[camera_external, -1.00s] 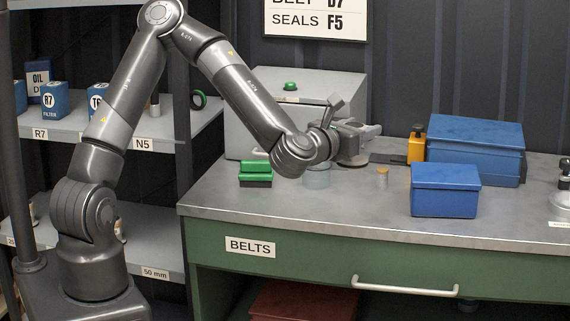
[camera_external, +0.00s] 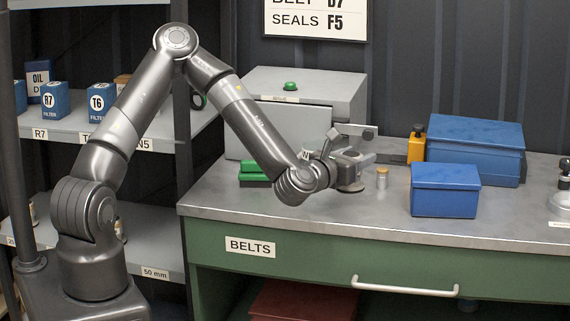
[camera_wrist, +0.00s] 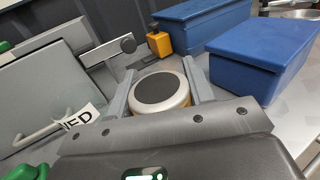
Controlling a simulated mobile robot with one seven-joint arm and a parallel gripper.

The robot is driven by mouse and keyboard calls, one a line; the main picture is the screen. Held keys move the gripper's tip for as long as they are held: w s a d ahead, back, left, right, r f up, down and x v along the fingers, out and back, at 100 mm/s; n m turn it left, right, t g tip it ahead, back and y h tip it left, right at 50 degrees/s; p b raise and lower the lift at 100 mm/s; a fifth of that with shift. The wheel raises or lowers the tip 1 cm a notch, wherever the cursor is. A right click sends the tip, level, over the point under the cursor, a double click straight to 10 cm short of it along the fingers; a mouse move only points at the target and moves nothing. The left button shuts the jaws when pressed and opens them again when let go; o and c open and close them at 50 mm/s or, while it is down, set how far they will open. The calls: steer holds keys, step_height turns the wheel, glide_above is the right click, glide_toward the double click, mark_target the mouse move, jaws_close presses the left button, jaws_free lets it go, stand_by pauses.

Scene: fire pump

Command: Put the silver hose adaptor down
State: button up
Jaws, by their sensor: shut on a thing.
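The silver hose adaptor (camera_wrist: 160,90) shows in the wrist view as a round piece with a dark top, a silver rim and a gold-coloured band low on its side. It sits between the two fingers of my gripper (camera_wrist: 161,86), which is shut on it. In the external view my gripper (camera_external: 362,158) is low over the grey bench top (camera_external: 300,215). A round grey edge, probably the adaptor's, shows just under it. I cannot tell whether it touches the bench.
A small silver cylinder with a gold top (camera_external: 382,178) stands close right of my gripper. Blue boxes (camera_external: 445,190) (camera_external: 474,150) and a yellow container (camera_external: 416,146) stand further right. A grey cabinet (camera_external: 300,110) and green box (camera_external: 253,173) are left. The front bench strip is clear.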

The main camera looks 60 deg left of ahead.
mark_target(358, 187)
steer(key=shift+f, duration=2.05)
steer(key=o, duration=1.4)
steer(key=shift+f, duration=0.15)
